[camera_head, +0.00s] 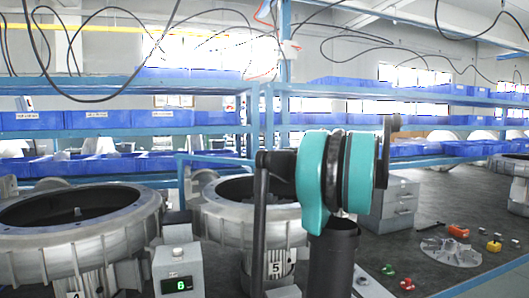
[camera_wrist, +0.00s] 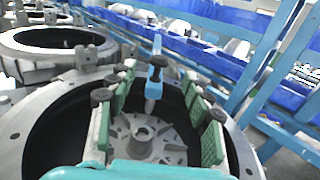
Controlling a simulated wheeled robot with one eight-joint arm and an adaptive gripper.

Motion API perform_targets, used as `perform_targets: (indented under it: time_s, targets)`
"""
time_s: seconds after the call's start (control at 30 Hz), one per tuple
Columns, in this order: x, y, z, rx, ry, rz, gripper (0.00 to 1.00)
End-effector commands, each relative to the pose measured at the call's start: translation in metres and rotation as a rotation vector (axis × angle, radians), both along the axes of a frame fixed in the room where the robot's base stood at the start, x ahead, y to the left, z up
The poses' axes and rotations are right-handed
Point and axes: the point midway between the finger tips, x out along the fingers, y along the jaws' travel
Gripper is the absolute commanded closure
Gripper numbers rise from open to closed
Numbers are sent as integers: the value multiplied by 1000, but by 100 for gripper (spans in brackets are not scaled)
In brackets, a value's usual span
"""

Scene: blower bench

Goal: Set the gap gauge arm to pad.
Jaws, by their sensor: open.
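In the wrist view my gripper (camera_wrist: 157,76) is open, with green-padded fingers to the left and right. A slim upright piece with a blue upper part (camera_wrist: 157,62), perhaps the gap gauge arm, shows between the fingertips in the picture. I see no finger touching it, and its depth relative to them is unclear. It stands in front of the far inner wall of a round grey blower housing (camera_wrist: 35,120). A grey finned impeller (camera_wrist: 143,138) lies inside, below the fingers. I cannot make out the pad. In the head view my arm hides the gripper and part of the housing (camera_head: 225,222).
A second housing (camera_head: 100,235) stands left in the head view. A grey box with a green "6" display (camera_head: 178,272) is in front. Blue shelving runs behind.

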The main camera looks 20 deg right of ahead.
Motion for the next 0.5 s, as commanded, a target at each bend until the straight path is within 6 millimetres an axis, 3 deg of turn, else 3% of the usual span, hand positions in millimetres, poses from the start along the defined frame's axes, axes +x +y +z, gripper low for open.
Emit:
perform_targets:
  time_s: [0.23,0.5]
  targets:
    - [34,37,0,0,0,4,50]
    - [58,61,0,0,0,2,50]
